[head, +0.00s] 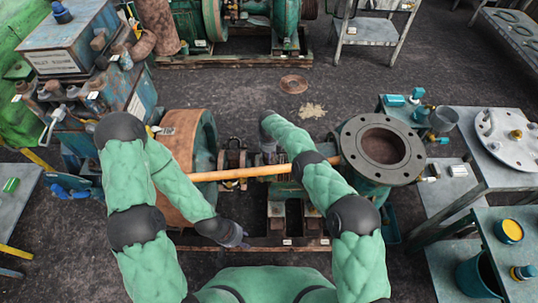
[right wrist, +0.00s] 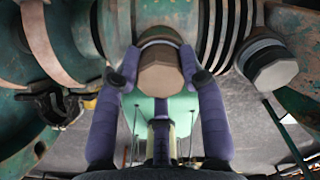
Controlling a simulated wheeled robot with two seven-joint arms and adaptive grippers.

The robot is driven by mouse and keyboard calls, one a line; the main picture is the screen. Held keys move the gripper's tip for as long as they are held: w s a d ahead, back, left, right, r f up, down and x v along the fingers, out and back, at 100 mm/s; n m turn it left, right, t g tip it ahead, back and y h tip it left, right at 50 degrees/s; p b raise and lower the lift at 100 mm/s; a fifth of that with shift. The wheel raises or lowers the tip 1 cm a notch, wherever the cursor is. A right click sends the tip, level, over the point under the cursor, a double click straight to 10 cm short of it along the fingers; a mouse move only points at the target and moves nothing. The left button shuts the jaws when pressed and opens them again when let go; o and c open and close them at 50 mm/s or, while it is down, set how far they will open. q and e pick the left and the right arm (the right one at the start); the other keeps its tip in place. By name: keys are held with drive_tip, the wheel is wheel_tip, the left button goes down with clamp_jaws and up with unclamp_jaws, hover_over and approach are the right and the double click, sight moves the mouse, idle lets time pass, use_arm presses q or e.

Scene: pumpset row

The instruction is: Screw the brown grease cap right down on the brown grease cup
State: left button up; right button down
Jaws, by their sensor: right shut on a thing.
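In the right wrist view, the brown grease cap (right wrist: 162,76) is a tan-brown six-sided cap, seen end on. My right gripper (right wrist: 161,80) is shut on it, with one purple finger on each side. A pale rounded rim shows just behind the cap. The brown grease cup is hidden behind the cap, so I cannot tell how far down the cap sits. In the head view my right arm reaches over the pump set, and its gripper is largely hidden. My left gripper (head: 238,238) hangs low near the front of the pump base; its finger opening is unclear.
A second, greyer six-sided cap (right wrist: 272,67) is close on the right, beside ribbed dark rings (right wrist: 225,35). A wooden pole (head: 255,173) crosses the pump set. A large flanged pipe (head: 383,147) stands right of my right arm. Tables with parts (head: 470,120) stand at the right.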

drive_tip(key=shift+s+f+m, duration=0.25)
drive_tip(key=shift+f+m, duration=0.05)
drive_tip(key=shift+f, duration=0.05)
drive_tip(key=c, duration=0.7)
unclamp_jaws()
drive_tip(key=shift+o, duration=0.2)
drive_tip(key=shift+w, duration=0.1)
drive_tip(key=shift+w+r, duration=0.15)
drive_tip(key=shift+r, duration=0.1)
drive_tip(key=shift+c, duration=0.4)
